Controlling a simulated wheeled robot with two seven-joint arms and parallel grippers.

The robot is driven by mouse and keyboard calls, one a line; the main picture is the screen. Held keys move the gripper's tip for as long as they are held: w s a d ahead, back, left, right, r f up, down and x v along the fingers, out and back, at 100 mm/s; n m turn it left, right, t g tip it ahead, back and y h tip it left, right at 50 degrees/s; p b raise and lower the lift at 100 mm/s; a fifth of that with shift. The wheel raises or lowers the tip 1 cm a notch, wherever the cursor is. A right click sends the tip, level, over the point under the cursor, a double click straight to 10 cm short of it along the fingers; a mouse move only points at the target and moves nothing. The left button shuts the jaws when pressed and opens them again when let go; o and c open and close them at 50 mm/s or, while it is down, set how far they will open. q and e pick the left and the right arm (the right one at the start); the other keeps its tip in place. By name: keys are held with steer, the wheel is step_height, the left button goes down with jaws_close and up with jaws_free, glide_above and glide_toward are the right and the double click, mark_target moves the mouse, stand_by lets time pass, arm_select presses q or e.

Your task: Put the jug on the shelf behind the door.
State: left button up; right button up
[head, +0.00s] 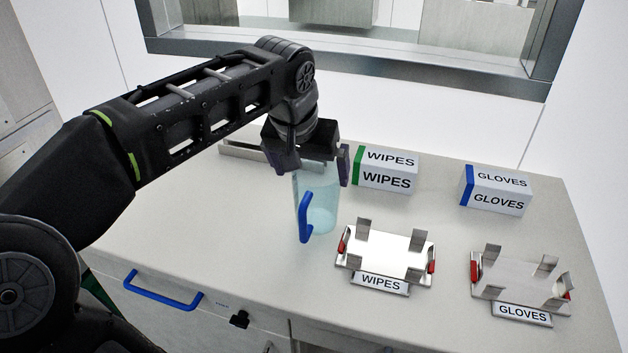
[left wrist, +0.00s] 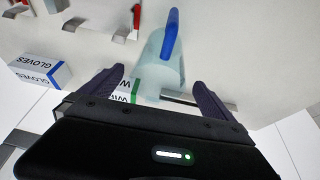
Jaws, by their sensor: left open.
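The jug (head: 321,205) is pale blue and see-through, with a dark blue handle facing the front left. It stands upright on the counter (head: 240,262) in the head view. My left gripper (head: 314,168) points down over the jug's top, open, with a finger on either side of its upper part. In the left wrist view the jug (left wrist: 158,72) shows between the open fingers (left wrist: 158,82); whether they touch it I cannot tell. A blue bar handle (head: 162,291) is on the cabinet front below the counter. The shelf behind a door does not show. My right gripper is out of view.
A wipes box (head: 388,172) stands close to the right of my left gripper, a gloves box (head: 496,191) farther right. Metal holders labelled wipes (head: 380,284) and gloves (head: 522,313) sit in front of them. The counter's front left is clear.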

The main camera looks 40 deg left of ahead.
arm_select(q)
steer(key=v, duration=0.6)
stand_by(0.4)
